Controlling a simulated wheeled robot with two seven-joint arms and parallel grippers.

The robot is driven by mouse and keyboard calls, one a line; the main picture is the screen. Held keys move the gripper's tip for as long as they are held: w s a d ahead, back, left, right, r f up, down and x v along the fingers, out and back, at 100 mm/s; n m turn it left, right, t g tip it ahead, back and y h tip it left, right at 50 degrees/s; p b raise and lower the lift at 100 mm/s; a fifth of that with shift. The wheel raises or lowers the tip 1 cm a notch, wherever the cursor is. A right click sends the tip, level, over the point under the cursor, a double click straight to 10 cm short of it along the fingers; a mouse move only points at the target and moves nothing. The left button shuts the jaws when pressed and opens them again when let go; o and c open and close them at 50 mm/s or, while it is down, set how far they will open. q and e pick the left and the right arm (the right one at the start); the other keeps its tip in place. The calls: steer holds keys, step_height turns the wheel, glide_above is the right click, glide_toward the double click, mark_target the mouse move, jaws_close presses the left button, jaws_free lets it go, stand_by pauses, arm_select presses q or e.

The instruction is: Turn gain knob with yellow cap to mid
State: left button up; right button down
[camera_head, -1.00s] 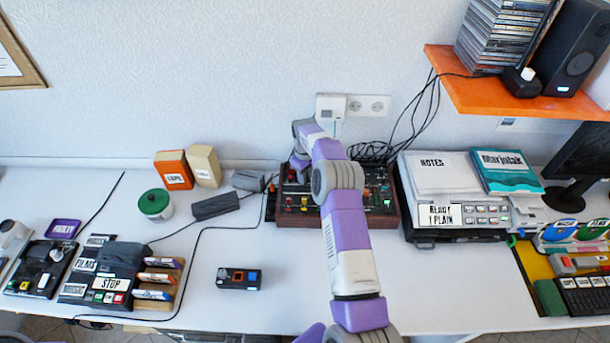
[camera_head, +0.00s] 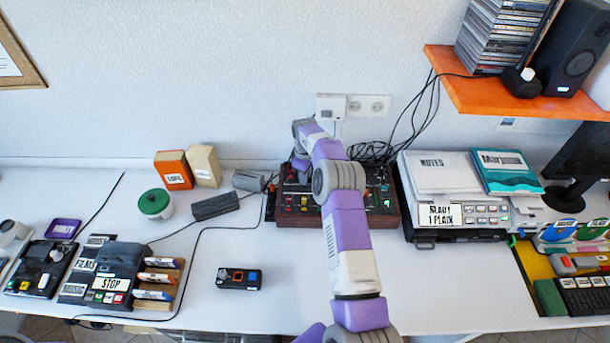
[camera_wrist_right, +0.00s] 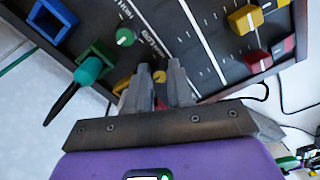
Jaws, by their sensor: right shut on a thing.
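The mixer console (camera_head: 384,222) with a dark panel and wooden edges stands against the wall, behind my right arm. In the right wrist view its panel (camera_wrist_right: 185,30) fills the top, with coloured knobs and white scale lines. My right gripper (camera_wrist_right: 160,82) is at the panel, its two fingers close together around a small knob with a yellow cap (camera_wrist_right: 160,76). Only the top of that cap shows between the fingers; its pointer cannot be made out. In the head view my forearm and wrist hide part of the console and the fingertips. My left gripper does not show.
A green knob (camera_wrist_right: 125,37) and a blue square frame (camera_wrist_right: 52,18) sit near the gripper. Yellow (camera_wrist_right: 245,19) and red (camera_wrist_right: 258,60) caps lie further right. A black device (camera_head: 239,278) lies on the front table, with bare white surface around it.

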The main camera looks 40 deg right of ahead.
steer(key=c, duration=1.3)
jaws_free()
steer(key=shift+r, duration=0.15)
step_height(320, 180, up, 7)
steer(key=shift+r+p, duration=0.2)
steer(key=shift+p, duration=0.35)
